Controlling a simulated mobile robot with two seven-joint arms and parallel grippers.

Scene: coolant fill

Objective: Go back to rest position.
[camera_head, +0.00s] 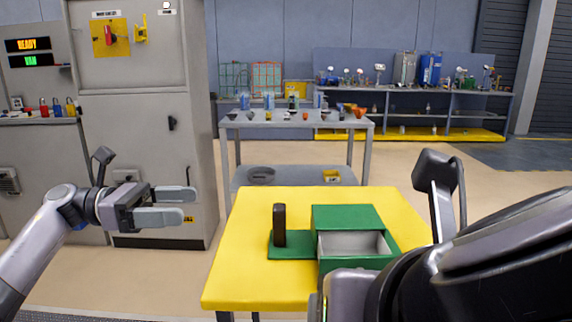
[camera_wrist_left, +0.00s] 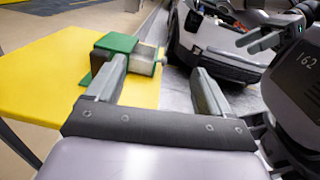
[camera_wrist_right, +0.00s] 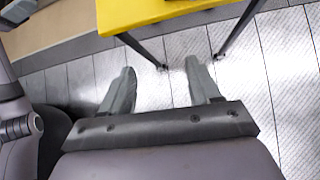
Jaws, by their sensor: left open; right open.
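My left gripper (camera_head: 176,206) is open and empty in the head view, left of the yellow table and in front of the grey cabinet. Its two fingers (camera_wrist_left: 160,85) stand apart in the left wrist view with nothing between them. My right arm fills the lower right of the head view and its fingertips are hidden there. In the right wrist view my right gripper (camera_wrist_right: 160,85) is open and empty above the metal floor, near the table's legs.
The yellow table (camera_head: 235,262) carries a green box (camera_head: 345,216) with an open grey compartment and a dark upright handle (camera_head: 279,225) on a green base. The grey cabinet (camera_head: 145,150) stands at left. A grey workbench (camera_head: 290,120) with several small items stands behind.

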